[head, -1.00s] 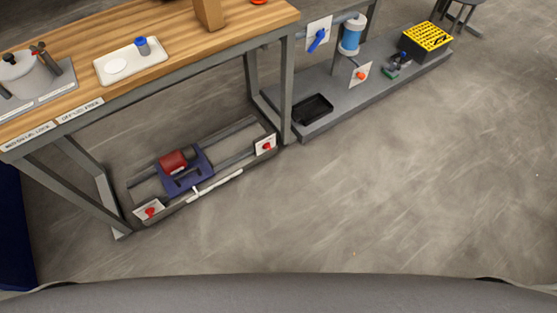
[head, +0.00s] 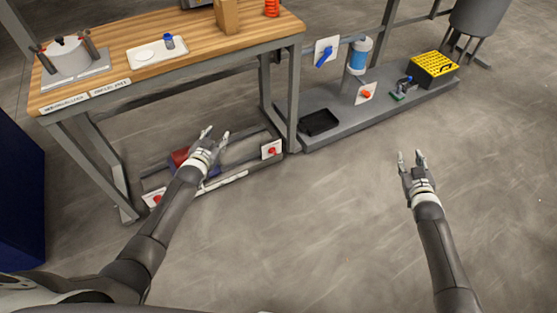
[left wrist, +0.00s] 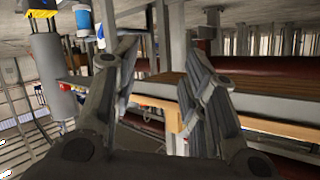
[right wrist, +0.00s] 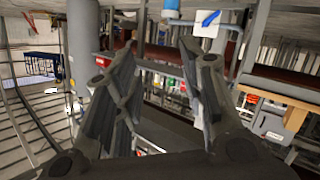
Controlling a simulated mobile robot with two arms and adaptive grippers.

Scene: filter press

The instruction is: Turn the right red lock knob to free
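The right red lock knob (head: 271,151) sits on a white plate at the right end of the low frame under the workbench. The left red lock knob (head: 157,199) is on a white plate at the frame's left end. Between them is a red and blue unit (head: 179,159), mostly hidden behind my left arm. My left gripper (head: 215,132) is open and empty, left of the right knob in the head view and apart from it. My right gripper (head: 411,156) is open and empty over bare floor, well to the right of the knob. Neither wrist view clearly shows the right knob.
The wooden workbench (head: 230,42) stands above the frame, its legs beside the knobs. A grey low platform (head: 345,125) to the right holds a black tray (head: 318,122), an orange knob (head: 366,94) and a yellow-topped crate (head: 433,68). The floor in front is clear.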

